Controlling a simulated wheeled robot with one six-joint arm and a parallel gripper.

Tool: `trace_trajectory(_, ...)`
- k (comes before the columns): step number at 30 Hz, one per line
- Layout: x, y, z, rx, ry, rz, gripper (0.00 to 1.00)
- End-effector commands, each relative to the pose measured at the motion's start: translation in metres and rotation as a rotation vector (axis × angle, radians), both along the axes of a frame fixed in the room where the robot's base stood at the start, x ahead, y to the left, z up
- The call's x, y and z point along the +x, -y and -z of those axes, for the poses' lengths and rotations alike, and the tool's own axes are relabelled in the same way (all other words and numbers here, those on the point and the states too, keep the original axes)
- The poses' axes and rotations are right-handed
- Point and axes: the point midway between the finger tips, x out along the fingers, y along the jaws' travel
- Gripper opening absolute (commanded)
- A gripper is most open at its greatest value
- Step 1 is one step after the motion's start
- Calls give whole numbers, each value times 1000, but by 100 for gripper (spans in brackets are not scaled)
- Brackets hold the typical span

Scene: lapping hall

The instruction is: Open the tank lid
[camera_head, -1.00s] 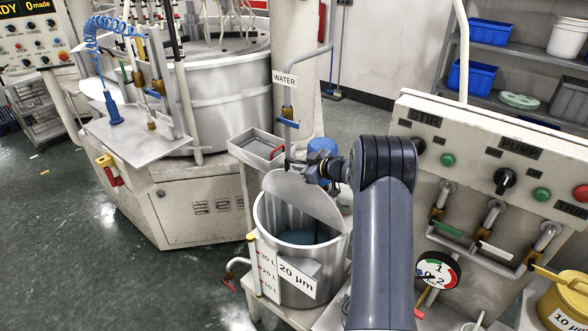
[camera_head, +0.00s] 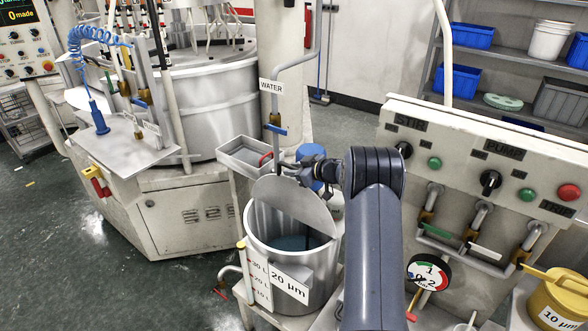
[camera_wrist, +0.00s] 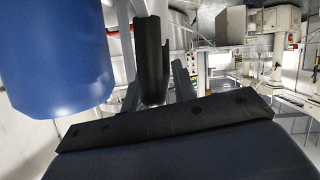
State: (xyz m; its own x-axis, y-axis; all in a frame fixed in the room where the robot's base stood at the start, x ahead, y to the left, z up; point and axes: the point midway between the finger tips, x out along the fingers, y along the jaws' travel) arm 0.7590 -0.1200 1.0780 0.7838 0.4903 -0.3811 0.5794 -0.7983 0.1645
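The tank (camera_head: 290,260) is a round steel vessel labelled 20 µm, with a level scale on its left side and bluish liquid inside. Its lid (camera_head: 298,205), a grey half-disc, is raised and tilted up over the opening, so the front half of the tank stands open. My gripper (camera_head: 290,171) is at the raised upper edge of the lid. Its fingertips are small and partly hidden in the head view.
A blue container (camera_wrist: 60,50) is close to my gripper in the wrist view. A WATER pipe (camera_head: 276,105) and a grey tray (camera_head: 250,154) stand behind the tank. The control panel (camera_head: 480,160) is at right, a yellow 10 µm can (camera_head: 560,300) at lower right.

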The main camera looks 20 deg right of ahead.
Motion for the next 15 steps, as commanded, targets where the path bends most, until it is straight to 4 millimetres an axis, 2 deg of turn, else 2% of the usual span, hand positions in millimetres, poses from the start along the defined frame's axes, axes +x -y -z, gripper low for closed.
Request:
trace_trajectory(3, 0, 0, -2, -1, 3, 0, 36)
trace_trajectory(11, 0, 0, -3, -2, 5, -1, 36)
trace_trajectory(15, -9, 7, -7, -2, 7, 1, 36)
